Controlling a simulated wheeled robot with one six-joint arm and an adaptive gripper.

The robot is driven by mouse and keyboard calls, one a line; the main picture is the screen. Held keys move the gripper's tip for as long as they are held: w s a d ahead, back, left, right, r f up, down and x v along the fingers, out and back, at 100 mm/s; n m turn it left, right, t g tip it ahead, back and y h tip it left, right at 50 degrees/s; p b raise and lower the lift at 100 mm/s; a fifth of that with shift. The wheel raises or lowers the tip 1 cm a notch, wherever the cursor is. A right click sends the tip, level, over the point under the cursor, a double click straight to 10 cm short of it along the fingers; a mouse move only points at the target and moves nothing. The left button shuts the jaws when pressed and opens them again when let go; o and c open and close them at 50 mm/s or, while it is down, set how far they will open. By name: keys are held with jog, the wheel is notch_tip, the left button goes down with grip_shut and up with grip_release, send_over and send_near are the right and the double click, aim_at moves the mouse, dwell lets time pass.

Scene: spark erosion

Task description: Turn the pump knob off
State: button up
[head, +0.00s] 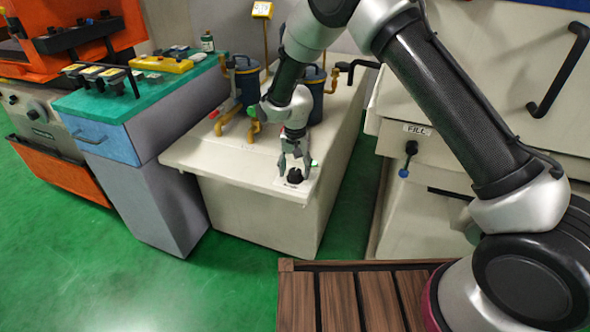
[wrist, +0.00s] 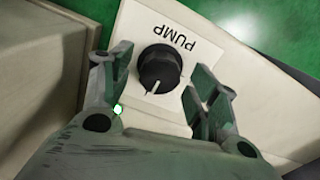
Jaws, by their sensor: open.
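The pump knob (wrist: 159,68) is a round black knob with a white pointer line, on a pale plate (wrist: 140,28) labelled PUMP. In the wrist view the pointer line aims toward the bottom of the picture, slightly left. In the head view the knob (head: 295,174) sits on the front part of the cream cabinet top. My gripper (wrist: 160,84) is open, with one finger on each side of the knob. Gaps show between the fingers and the knob. In the head view my gripper (head: 294,170) is just above the knob, pointing down.
The cream cabinet (head: 215,160) carries two blue-grey canisters with yellow pipes behind my gripper. A green-topped cabinet (head: 110,103) stands to the left. A machine with a FILL valve (head: 411,148) stands to the right. Green floor (head: 110,275) is clear in front.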

jog(key=shift+f, duration=0.2)
jog(key=c, duration=1)
